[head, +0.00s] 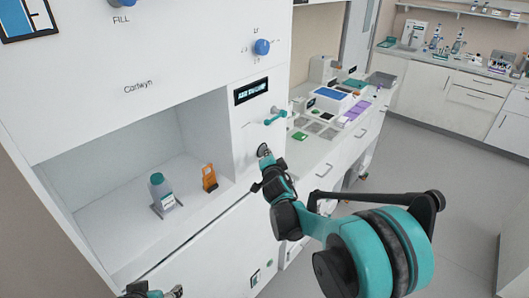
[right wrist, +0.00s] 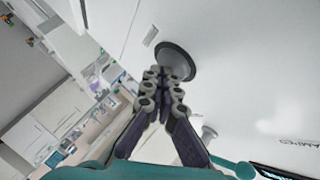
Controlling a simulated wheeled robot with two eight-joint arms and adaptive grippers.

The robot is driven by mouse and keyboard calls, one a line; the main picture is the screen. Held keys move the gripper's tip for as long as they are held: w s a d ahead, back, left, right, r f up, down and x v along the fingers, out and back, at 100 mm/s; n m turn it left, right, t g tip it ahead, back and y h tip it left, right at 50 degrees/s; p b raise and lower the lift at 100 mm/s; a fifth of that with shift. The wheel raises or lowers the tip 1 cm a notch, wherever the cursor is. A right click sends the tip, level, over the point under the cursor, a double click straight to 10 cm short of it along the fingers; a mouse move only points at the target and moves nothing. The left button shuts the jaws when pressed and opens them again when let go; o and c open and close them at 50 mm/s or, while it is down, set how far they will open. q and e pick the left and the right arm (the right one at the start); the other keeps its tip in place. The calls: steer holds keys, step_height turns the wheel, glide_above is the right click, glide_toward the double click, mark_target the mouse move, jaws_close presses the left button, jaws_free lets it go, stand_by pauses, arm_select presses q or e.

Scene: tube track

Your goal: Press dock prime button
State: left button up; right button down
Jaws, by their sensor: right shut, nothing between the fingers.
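A round button with a dark rim (head: 264,150) sits on the white front panel of the machine, below the teal lever; I cannot read a label for it. My right gripper (head: 266,161) is shut and empty, its tips right by this button. In the right wrist view a dark round disc (right wrist: 175,60) lies just beyond the shut fingertips (right wrist: 163,74), which partly overlap it. I cannot tell whether the tips touch it. Part of my left gripper (head: 155,292) shows at the bottom edge of the head view; its opening is unclear.
The teal lever (head: 275,116) and a dark display (head: 251,91) are above the button. A blue knob (head: 262,47) is higher up. A cluttered counter (head: 316,150) is to the right.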

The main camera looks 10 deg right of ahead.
stand_by(0.5)
steer(key=shift+s+d, duration=0.45)
steer(key=shift+s, duration=0.2)
steer(key=shift+s+d, duration=0.8)
steer(key=shift+s, duration=0.2)
steer(key=shift+s+d, duration=0.8)
steer(key=shift+s, duration=0.15)
stand_by(0.6)
steer(key=s+d+b, duration=0.1)
steer(key=s+d, duration=0.1)
steer(key=s, duration=0.1)
steer(key=shift+d, duration=0.15)
